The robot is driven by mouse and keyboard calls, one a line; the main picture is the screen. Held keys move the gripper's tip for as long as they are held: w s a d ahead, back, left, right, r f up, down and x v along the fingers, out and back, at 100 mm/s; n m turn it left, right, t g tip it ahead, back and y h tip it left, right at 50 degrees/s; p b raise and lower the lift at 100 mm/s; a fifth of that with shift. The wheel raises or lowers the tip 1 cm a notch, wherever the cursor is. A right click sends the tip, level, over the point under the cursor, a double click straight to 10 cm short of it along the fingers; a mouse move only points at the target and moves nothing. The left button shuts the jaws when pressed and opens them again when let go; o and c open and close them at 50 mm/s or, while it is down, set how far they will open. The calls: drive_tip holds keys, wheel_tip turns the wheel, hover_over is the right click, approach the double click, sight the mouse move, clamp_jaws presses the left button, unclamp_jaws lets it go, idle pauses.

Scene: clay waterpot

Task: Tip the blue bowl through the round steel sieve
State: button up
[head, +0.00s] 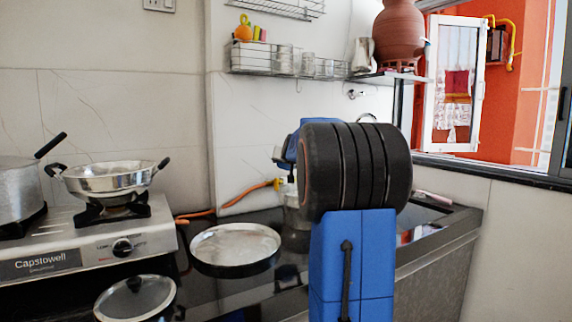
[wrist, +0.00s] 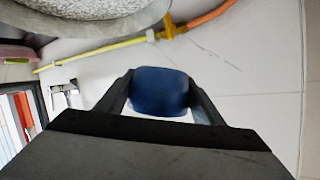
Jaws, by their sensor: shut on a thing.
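My gripper (wrist: 160,103) is shut on the blue bowl (wrist: 160,90), which shows between its two fingers in the wrist view. The bowl's inside and any contents are not visible. In the head view my arm hides most of the gripper, and I cannot make out the bowl there. A large round grey rim (wrist: 110,35) shows at the top left of the wrist view, apart from the bowl. It may be the sieve, but I cannot tell for certain. In the head view a steel vessel (head: 296,212) stands partly hidden behind my arm.
A shallow round steel plate (head: 235,245) and a lidded pan (head: 135,298) are on the dark counter. The stove (head: 90,240) at left carries a steel wok (head: 110,178) and a pot (head: 18,190). An orange hose (head: 245,194) runs along the wall. A clay pot (head: 398,35) stands on a shelf.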

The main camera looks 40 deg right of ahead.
drive_tip(key=shift+s+d+f+n+g+h, duration=0.15)
drive_tip(key=shift+n+g, duration=0.15)
drive_tip(key=shift+n, duration=0.15)
drive_tip(key=shift+s+d+r+n+g+h, duration=0.15)
drive_tip(key=shift+n+g, duration=0.15)
drive_tip(key=shift+n, duration=0.15)
drive_tip(key=shift+w+a+f, duration=0.1)
idle(0.3)
drive_tip(key=shift+r, duration=2.5)
